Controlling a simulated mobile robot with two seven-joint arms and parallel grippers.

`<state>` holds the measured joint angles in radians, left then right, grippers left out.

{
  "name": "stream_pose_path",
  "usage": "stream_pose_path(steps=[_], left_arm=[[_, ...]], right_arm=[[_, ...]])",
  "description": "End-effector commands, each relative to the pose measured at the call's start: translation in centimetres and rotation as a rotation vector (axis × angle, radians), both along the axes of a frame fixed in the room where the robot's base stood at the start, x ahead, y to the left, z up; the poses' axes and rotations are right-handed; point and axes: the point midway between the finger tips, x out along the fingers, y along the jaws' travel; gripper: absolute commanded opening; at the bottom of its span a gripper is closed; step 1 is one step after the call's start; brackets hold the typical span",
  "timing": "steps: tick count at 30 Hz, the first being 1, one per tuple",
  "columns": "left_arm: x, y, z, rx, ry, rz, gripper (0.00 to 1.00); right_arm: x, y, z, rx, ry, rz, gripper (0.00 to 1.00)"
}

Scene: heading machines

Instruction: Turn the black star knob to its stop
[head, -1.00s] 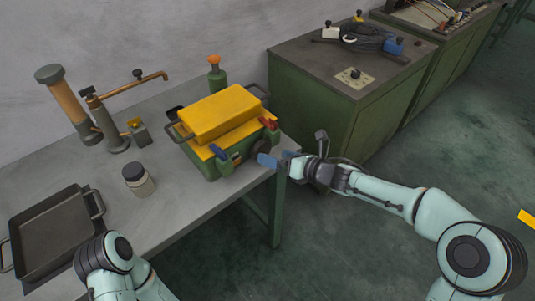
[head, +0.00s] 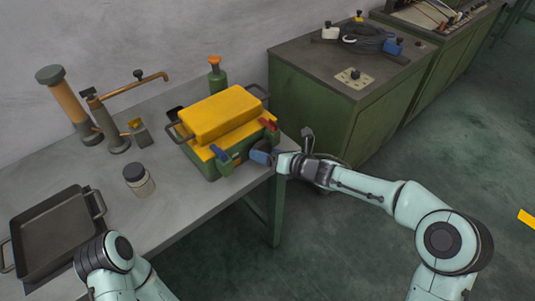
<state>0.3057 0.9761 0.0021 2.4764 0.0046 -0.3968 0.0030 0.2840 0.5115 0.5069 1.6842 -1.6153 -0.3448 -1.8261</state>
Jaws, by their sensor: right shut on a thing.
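The black star knob (head: 263,146) sits on the front right side of a green machine with a yellow top (head: 218,113) on the grey table. My right gripper (head: 261,156) has its blue fingers at the knob and is shut on it; the fingers hide much of the knob. Its arm comes in from the right. Of my left arm, only links show at the bottom left; its gripper is out of view.
A blue-handled and a red-handled clamp flank the knob. A green cabinet (head: 315,97) stands behind right.

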Motion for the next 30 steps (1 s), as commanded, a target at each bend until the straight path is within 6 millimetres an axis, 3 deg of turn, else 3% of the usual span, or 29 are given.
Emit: stream_pose_path(steps=[4,9,20,21,22,30], left_arm=[[-0.2,0.0,1.7,-0.003,0.015,-0.004,0.42],[-0.1,0.0,2.3,-0.003,0.015,-0.004,0.42],[-0.1,0.0,2.3,-0.003,0.016,-0.004,0.42],[-0.1,0.0,2.3,-0.003,0.016,-0.004,0.42],[-0.1,0.0,2.3,-0.003,0.016,-0.004,0.42],[-0.1,0.0,2.3,-0.003,0.016,-0.004,0.42]], right_arm=[[0.1,0.0,0.3,0.122,0.089,0.001,0.45],[0.1,-0.1,0.1,0.257,0.187,0.001,0.45],[0.1,-0.1,0.0,0.288,0.209,0.000,0.45],[0.1,-0.1,0.0,0.288,0.209,0.000,0.89],[0.1,-0.1,0.0,0.288,0.209,0.000,0.98],[0.1,-0.2,-0.2,0.286,0.211,-0.003,1.00]])
